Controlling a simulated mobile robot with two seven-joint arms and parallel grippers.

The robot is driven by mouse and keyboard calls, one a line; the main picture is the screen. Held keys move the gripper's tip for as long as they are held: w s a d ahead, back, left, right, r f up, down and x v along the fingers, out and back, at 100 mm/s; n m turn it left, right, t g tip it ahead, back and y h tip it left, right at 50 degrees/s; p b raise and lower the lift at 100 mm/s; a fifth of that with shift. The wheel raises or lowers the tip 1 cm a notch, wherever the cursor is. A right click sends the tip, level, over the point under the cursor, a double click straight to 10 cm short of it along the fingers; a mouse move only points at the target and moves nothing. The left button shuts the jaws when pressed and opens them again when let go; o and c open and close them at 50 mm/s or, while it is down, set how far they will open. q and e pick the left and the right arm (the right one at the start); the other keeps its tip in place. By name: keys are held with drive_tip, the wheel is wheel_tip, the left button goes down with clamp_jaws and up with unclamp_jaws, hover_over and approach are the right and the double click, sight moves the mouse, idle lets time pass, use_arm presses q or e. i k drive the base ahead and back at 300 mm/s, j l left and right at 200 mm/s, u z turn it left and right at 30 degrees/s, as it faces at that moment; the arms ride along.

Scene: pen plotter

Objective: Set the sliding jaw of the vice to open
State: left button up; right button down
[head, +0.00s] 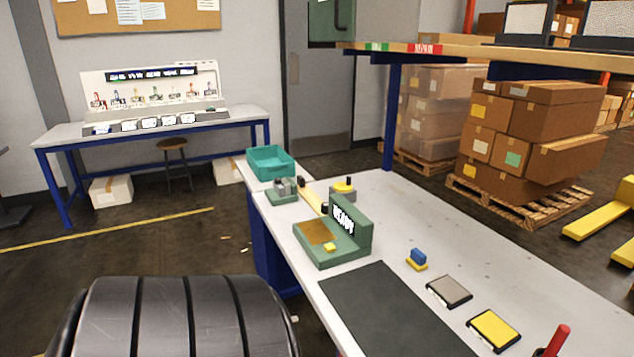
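A small vice (281,193) with a green base and grey jaw blocks stands near the left edge of the workbench, toward its far end. It is small in the head view, and I cannot tell how far its sliding jaw is from the fixed one. Neither of my grippers is in view.
A teal bin (270,162) stands behind the vice. A tan bar with dark ends (311,196) and a yellow-topped round part (342,189) are to its right. A green machine with a display (334,240) stands nearer. A dark mat (390,315) lies in front.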

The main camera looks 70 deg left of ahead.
sight(279, 188)
drive_tip(key=u, duration=2.45)
drive_tip(key=i+j+z, duration=0.2)
drive_tip(key=z, duration=0.3)
drive_tip(key=i+j+z, duration=0.2)
drive_tip(key=z, duration=0.25)
drive_tip(key=i+j+z, duration=0.1)
drive_tip(key=j+z, duration=0.25)
drive_tip(key=z, duration=0.15)
